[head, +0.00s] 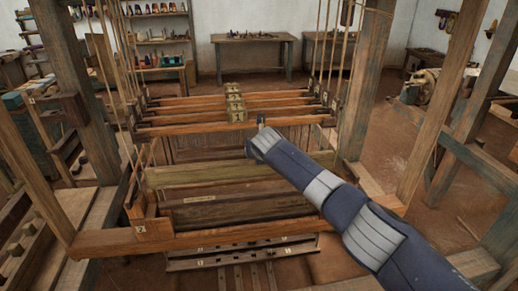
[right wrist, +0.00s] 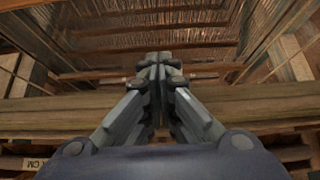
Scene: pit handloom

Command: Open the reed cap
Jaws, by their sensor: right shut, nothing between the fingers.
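The long greenish-brown wooden bar that looks like the reed cap (head: 200,174) lies across the loom, below and in front of the shafts. It also crosses the right wrist view (right wrist: 270,108), partly covered by my gripper. My right gripper (head: 262,122) is at the end of the arm reaching in from the right, mostly hidden by its wrist in the head view. In the right wrist view its fingers (right wrist: 160,66) are together and empty, pointing past the bar. I cannot tell whether they touch anything. My left gripper is not in view.
Several wooden shafts (head: 195,110) with yellow numbered blocks (head: 236,103) hang behind the bar. The front beam (head: 225,238) crosses nearer to me. Thick posts (head: 362,80) stand at both sides, with cords hanging near them. Floor is open at the right.

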